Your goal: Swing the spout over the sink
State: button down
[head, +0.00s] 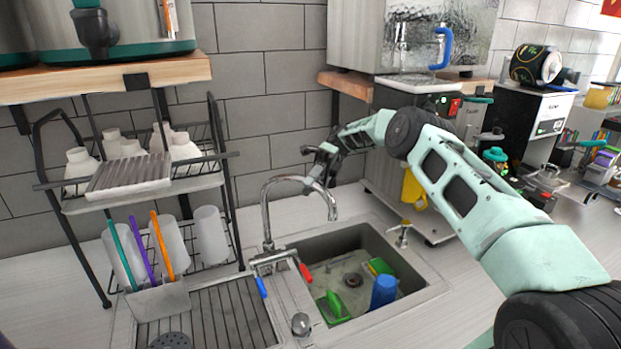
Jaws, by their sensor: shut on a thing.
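The chrome spout (268,210) rises from the back left of the sink (416,268) and arches to the right. Its downturned tip appears in the picture just above the basin's back edge; I cannot tell exactly how far over the basin it is. My gripper (319,176) is shut on the upper curve of the spout, with my arm reaching in from the right. The fingers hide a small part of the curve. The tap base (275,257) has a blue-tipped and a red-tipped handle.
A dish rack (150,200) with bottles and cups stands at left. A metal machine (415,120) stands behind my arm. The counter right of the sink is partly clear.

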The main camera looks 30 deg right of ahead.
dwell(0.3)
jog(key=c, duration=1.3)
grip_release()
